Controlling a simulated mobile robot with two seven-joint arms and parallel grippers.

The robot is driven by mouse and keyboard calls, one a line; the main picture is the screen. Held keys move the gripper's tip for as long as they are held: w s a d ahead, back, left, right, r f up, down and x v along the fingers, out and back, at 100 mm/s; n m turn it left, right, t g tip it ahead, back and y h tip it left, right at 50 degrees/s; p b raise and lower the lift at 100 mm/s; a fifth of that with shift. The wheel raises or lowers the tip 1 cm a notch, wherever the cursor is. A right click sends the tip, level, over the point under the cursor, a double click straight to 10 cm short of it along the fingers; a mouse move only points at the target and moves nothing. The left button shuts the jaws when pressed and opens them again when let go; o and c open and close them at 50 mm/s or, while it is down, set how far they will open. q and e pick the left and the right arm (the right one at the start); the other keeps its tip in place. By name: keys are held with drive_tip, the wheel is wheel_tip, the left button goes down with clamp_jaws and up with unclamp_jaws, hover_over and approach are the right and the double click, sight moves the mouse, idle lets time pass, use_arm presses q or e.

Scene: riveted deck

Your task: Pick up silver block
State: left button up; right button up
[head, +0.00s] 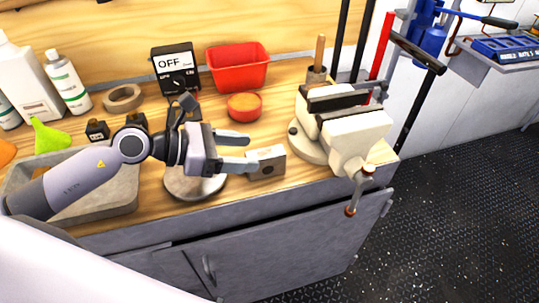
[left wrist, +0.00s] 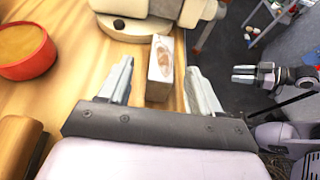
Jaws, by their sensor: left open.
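My left gripper (head: 246,152) is open and empty, just left of the block in the head view. In the left wrist view the block appears between the two fingers, with gaps at both sides. My right gripper (left wrist: 243,74) shows small at the right of the left wrist view, with its fingers apart, away from the block.
A cream vise (head: 345,135) stands right of the block. A round red dish (head: 244,107) and a red bin (head: 237,66) are behind. A round grey disc (head: 195,186) lies under my left gripper, and a grey tray (head: 110,205) is farther left.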

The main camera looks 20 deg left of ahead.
sight(267, 157)
use_arm(q)
drive_tip(key=shift+p+x, duration=0.65)
drive_tip(key=shift+x, duration=2.45)
drive_tip(key=shift+f, duration=0.1)
clamp_jaws()
